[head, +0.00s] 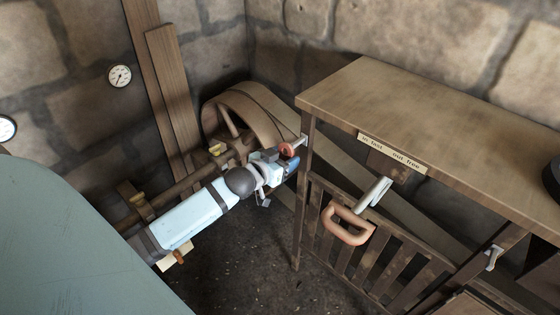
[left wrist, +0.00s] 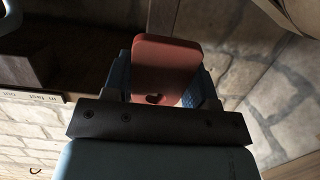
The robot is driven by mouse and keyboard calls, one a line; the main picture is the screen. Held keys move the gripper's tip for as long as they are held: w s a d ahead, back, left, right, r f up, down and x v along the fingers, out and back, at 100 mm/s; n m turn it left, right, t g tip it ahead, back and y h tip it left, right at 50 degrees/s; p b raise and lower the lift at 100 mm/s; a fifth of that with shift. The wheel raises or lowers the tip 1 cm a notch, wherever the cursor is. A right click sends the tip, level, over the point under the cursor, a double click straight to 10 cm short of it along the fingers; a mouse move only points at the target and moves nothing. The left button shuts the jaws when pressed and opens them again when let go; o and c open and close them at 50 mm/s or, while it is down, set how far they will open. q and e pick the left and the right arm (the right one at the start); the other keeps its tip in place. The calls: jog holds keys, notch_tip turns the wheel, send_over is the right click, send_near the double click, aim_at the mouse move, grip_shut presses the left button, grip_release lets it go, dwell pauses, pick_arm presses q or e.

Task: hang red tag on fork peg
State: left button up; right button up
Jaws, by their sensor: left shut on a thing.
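The red tag (head: 287,150) is in my left gripper (head: 290,163), beside the near left corner post of the bench. In the left wrist view the tag (left wrist: 166,66) stands up between the two blue fingers of my left gripper (left wrist: 167,88), with a dark hole low in its face. A small pale peg (head: 301,140) juts out by the post, close to the tag. I cannot tell whether they touch, nor whether this is the fork peg. My right gripper is not in view.
The wooden bench (head: 430,120) carries a label plate (head: 392,152). Below are a copper-coloured loop handle (head: 347,226) on a grey bar and a slatted guard (head: 375,260). A large belt wheel (head: 235,120) stands behind my gripper. A pale hook (head: 493,257) is at right.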

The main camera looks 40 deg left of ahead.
aim_at(304, 145)
pick_arm(q)
jog(key=shift+b+x, duration=0.55)
jog(key=shift+x, duration=0.5)
jog(key=shift+r+b+x, duration=0.2)
jog(key=shift+b+x, duration=0.3)
jog(key=shift+x, duration=0.5)
jog(key=shift+w+r, duration=0.15)
jog(key=shift+w, duration=0.1)
jog(key=shift+w+p, duration=0.35)
jog(key=shift+p, duration=0.05)
jog(key=shift+w+p, duration=0.1)
jog(key=shift+p, duration=0.2)
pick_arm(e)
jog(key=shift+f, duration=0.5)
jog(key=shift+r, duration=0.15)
pick_arm(q)
jog(key=o, duration=1)
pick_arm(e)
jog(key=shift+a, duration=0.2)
